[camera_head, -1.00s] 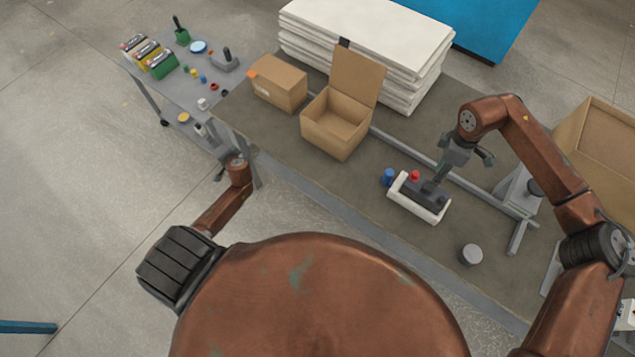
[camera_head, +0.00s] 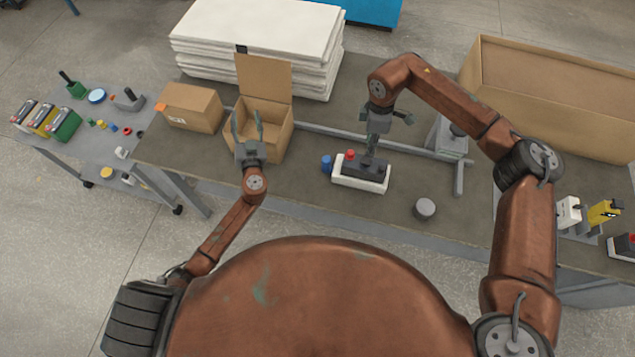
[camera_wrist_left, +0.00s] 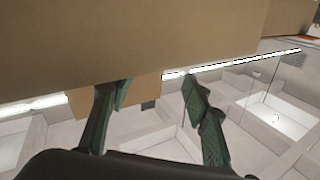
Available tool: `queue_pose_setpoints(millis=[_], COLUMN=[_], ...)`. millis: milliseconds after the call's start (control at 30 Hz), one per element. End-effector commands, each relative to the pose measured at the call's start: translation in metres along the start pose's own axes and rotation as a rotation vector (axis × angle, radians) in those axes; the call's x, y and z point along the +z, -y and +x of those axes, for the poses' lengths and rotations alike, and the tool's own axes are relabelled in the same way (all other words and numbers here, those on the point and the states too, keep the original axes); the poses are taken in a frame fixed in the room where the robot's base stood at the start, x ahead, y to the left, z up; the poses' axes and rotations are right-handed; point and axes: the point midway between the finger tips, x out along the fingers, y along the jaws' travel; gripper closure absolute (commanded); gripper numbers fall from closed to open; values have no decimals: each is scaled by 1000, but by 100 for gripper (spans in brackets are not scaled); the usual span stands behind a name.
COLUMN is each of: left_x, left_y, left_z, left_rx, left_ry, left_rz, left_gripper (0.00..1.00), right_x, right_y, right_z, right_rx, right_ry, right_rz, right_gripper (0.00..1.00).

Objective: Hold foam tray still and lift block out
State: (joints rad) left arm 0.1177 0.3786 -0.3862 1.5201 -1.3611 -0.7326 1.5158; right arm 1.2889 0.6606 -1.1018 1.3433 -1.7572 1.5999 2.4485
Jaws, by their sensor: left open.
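The white foam tray (camera_head: 345,182) lies on the workbench, with a dark block (camera_head: 361,167) sitting in it. A small red piece (camera_head: 350,154) shows at the block's left end. My right gripper (camera_head: 371,152) points down at the block from above; its fingertips meet the dark block in the picture, and I cannot tell whether they grip it. My left gripper (camera_head: 246,116) is open and empty, in front of the open cardboard box (camera_head: 275,128) and well left of the tray. In the left wrist view its spread fingers (camera_wrist_left: 150,92) show against brown cardboard.
A blue cylinder (camera_head: 327,164) stands just left of the tray, and a grey round piece (camera_head: 425,208) lies to its right. A closed box (camera_head: 192,108), stacked white sheets (camera_head: 255,45) and a grey stand (camera_head: 447,140) are behind. The bench front between gripper and tray is mostly clear.

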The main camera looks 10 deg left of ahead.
Motion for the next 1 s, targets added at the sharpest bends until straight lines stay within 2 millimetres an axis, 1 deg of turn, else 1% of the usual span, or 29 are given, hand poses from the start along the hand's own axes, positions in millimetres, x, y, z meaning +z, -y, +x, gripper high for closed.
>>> queue_pose_setpoints(millis=[33,67,100,167,200,267,300,367,400,467,500,600,700,800,867,933,1000], left_x=[-5,-9,-14,-22,-28,-35,-37,-35,-26,-10,2,24,39,47,48,49,48], left_y=[-26,-41,-61,-90,-109,-137,-154,-178,-189,-201,-205,-214,-220,-223,-224,-227,-231], left_z=[-12,-19,-29,-46,-57,-76,-90,-114,-131,-155,-168,-198,-219,-231,-232,-229,-222], left_rx=[39,63,96,145,179,232,267,317,346,378,394,427,449,462,465,467,467], left_ry=[-20,-34,-51,-76,-91,-111,-121,-125,-118,-102,-88,-62,-44,-34,-31,-31,-31], left_rz=[-31,-51,-76,-116,-143,-183,-205,-236,-246,-252,-253,-255,-259,-261,-262,-263,-263], left_gripper=[56,56,56,56,56,56,56,56,56,56,56,56,56,56,56,56,56], right_x=[0,0,0,0,0,0,0,0,0,0,0,0,0,0,0,0,0], right_y=[0,0,0,0,0,0,0,0,0,0,0,0,0,0,0,0,0], right_z=[0,0,0,0,0,0,0,0,0,0,0,0,0,0,0,0,0], right_rx=[0,0,0,0,0,0,0,0,0,0,0,0,0,0,0,0,0], right_ry=[0,0,0,0,0,0,0,0,0,0,0,0,0,0,0,0,0], right_rz=[0,0,0,0,0,0,0,0,0,0,0,0,0,0,0,0,0], right_gripper=[71,71,71,71,71,71,71,71,71,71,71,71,71,71,71,71,71])
